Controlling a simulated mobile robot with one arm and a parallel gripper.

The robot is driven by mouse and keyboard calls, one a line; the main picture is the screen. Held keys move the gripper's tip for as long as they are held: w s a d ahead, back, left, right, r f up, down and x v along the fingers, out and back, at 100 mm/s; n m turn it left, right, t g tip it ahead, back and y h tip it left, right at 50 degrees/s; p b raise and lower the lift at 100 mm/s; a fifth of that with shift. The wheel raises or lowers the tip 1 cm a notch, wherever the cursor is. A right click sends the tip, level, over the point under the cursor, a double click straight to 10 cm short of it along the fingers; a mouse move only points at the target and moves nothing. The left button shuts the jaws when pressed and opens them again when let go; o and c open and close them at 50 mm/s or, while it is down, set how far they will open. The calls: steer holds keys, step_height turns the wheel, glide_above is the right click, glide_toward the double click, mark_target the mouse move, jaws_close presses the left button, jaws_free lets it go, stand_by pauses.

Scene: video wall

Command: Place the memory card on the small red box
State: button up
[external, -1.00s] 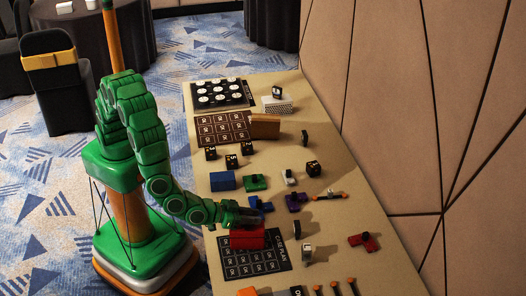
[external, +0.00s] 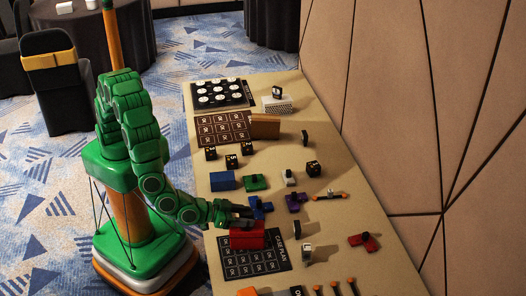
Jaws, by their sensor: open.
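The small red box (external: 247,238) sits at the near-left side of the table, at the upper-left part of the dark printed mat (external: 262,262). My gripper (external: 247,214) is open, low over the table just beyond the red box. Its fingertips point right, close to a blue piece with a dark part on it (external: 262,207). I cannot tell whether they touch it. I cannot tell which of the small dark pieces is the memory card. No card is visible on top of the red box.
Small pieces stand close by: a purple one (external: 296,202), a green one (external: 256,182), a dark upright one (external: 297,230) and a white one (external: 307,252). A blue box (external: 223,181) is farther back.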

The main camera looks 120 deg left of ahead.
steer(key=v, duration=0.9)
steer(key=shift+s+d, duration=0.15)
